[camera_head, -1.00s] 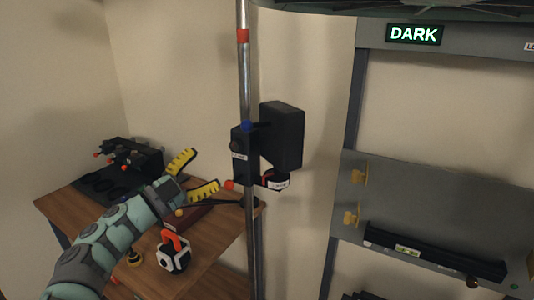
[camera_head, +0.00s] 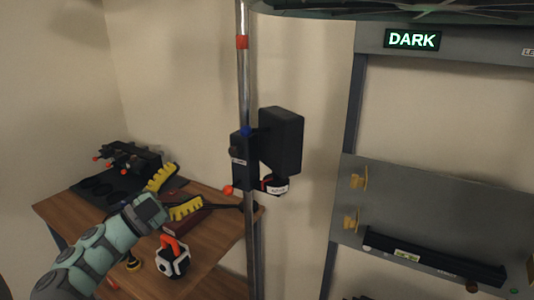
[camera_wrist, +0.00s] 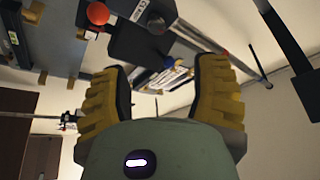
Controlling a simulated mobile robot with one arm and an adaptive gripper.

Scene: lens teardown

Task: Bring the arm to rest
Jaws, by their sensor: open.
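My gripper (camera_head: 172,194) is at the end of my green arm in the head view, raised over the wooden table. Its two yellow ridged fingers are spread apart, with nothing between them. In the wrist view my gripper (camera_wrist: 162,92) also shows open, one finger at the left and one at the right. Beyond the fingers is a dark box-shaped unit with a red ball (camera_wrist: 97,13), apart from the fingers.
The wooden table (camera_head: 215,285) holds a black fixture (camera_head: 130,157) and a white-and-black block with an orange handle (camera_head: 174,257). A metal pole (camera_head: 244,90) carries a black box (camera_head: 281,140). A grey panel (camera_head: 440,205) and a lit DARK sign (camera_head: 412,39) are at right.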

